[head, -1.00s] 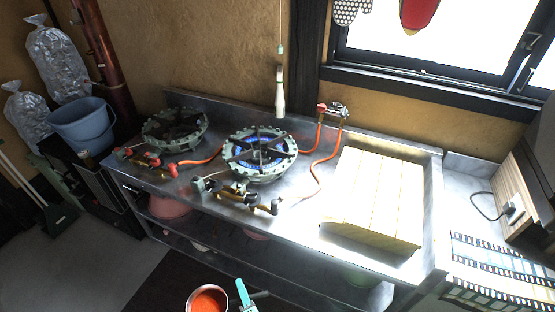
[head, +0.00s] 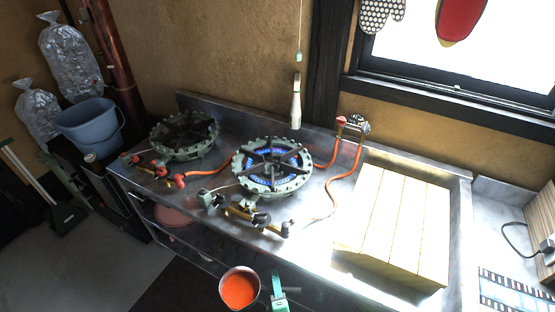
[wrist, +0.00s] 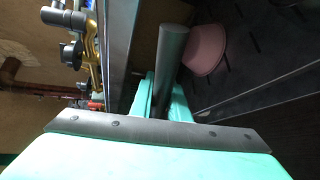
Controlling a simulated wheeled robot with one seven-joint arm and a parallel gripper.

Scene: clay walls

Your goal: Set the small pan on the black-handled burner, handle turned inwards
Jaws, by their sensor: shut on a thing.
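The small pan (head: 226,301), with orange-red contents (head: 238,290), is level at the bottom of the head view, in front of the counter edge. My gripper (head: 279,287) is just right of it. In the wrist view my teal fingers (wrist: 162,103) are shut on the pan's dark round handle (wrist: 172,45). The black-handled burner (head: 271,167) stands mid-counter, with a blue ring under its grate and black knobs (head: 262,219) at its front. Nothing stands on it. The pan body is outside the wrist view.
A second burner with red handles (head: 184,137) stands to the left. Orange hoses (head: 344,187) run across the counter to a valve. A pale slatted board (head: 395,225) covers the counter's right. A white bottle-like object (head: 296,103) hangs behind the burner. A lower shelf lies under the counter.

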